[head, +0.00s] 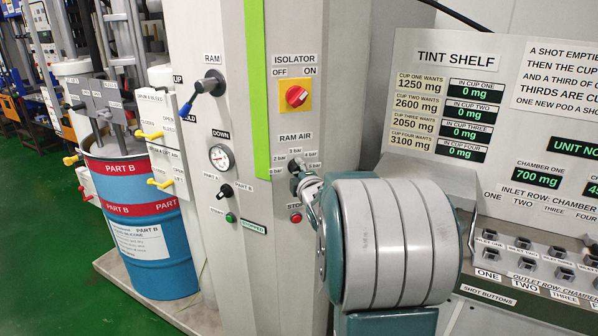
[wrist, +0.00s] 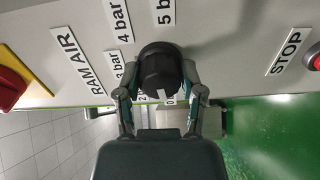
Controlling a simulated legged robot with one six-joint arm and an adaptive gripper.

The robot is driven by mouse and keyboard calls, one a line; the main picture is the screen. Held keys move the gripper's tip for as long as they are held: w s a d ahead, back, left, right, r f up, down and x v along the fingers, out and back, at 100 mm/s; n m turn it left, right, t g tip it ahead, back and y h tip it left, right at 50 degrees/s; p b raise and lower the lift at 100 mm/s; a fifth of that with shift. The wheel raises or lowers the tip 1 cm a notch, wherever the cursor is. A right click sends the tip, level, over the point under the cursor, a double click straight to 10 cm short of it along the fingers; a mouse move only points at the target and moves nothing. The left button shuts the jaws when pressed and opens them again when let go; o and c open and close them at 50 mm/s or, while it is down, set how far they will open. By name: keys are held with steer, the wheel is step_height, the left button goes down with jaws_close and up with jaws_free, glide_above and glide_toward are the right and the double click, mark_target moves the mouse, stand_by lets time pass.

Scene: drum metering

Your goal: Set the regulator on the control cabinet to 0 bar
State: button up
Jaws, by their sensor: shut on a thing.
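The regulator is a dark round knob (head: 295,164) under the RAM AIR label on the grey control cabinet (head: 240,120). In the wrist view the black knob (wrist: 160,68) sits between both fingers of my gripper (wrist: 160,82), which is shut on it. A small pale mark shows on the knob's lower edge. The 4 bar label (wrist: 124,28) and 5 bar label (wrist: 166,10) are readable there. The lower scale labels are partly hidden by the knob and fingers, so I cannot read the exact setting. In the head view my wrist hides the cabinet's right side.
The red isolator switch (head: 296,96) on its yellow plate is above the knob. The red STOP button (head: 295,217) is just below it. A blue-handled RAM lever (head: 206,88) sticks out left. The tint shelf (head: 480,120) stands on the right.

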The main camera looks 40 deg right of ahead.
steer(key=shift+f+n, duration=0.2)
steer(key=shift+n, duration=0.2)
steer(key=o, duration=1.1)
steer(key=shift+w, duration=0.1)
steer(key=shift+o, duration=0.2)
steer(key=shift+d, duration=0.1)
steer(key=shift+r, duration=0.1)
steer(key=v, duration=1.2)
steer(key=shift+w, duration=0.1)
